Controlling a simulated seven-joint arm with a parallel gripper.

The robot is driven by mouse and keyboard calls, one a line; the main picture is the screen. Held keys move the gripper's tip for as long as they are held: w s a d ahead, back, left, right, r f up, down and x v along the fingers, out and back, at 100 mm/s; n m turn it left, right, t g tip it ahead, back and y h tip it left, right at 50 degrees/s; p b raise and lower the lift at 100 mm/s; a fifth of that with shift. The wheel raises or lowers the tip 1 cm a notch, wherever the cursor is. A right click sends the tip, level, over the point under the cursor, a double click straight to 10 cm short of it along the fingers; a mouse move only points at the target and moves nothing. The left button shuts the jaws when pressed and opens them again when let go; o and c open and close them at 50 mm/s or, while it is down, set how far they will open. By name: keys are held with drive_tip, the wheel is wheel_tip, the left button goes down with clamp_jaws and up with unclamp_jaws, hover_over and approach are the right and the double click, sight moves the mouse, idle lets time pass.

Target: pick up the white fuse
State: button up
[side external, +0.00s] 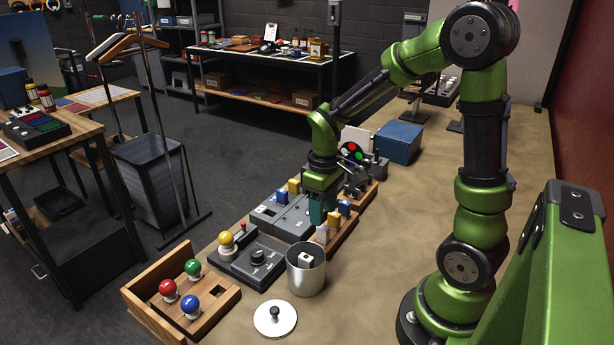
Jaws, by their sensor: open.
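A small white fuse (322,233) stands at the near end of a wooden rack (345,228), in front of a yellow fuse (334,218) and a blue fuse (345,208). My gripper (319,216) points down just above and behind the white fuse, close to the rack's left side. It is open. Its fingertips are small and partly lost against the grey panel behind, so I cannot tell whether they touch any fuse.
A metal canister (306,277) holding a white block stands in front of the rack, its lid (275,318) beside it. A dial box (258,262), a grey panel (290,222) and a wooden tray (215,312) with coloured knobs lie left.

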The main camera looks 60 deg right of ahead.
sight(323, 227)
drive_tip(key=shift+d+f, duration=0.2)
drive_tip(key=shift+f, duration=3.15)
clamp_jaws()
